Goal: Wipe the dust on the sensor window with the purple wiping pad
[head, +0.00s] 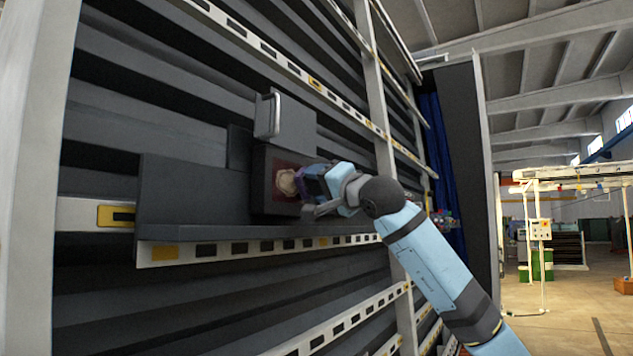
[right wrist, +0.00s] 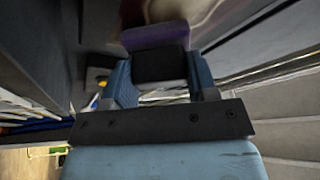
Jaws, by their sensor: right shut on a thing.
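The sensor window (head: 284,170) is a dark reddish pane in a black box on the rack wall. A pale tan dust patch (head: 287,182) shows on it. My right gripper (head: 312,184) is at the right side of the window, shut on the purple wiping pad (head: 301,181). In the right wrist view the purple pad (right wrist: 155,35) with its dark grip block (right wrist: 160,64) sits between my blue fingers, close to the pane; I cannot tell if it touches. The gripper and pad hide the right part of the window. My left gripper is not in view.
A grey flap with a metal handle (head: 268,114) stands above the window box. A dark shelf tray (head: 190,200) extends to the left. Slotted rails (head: 230,248) run across the rack, and an upright post (head: 380,120) stands behind the gripper. Open floor lies far right.

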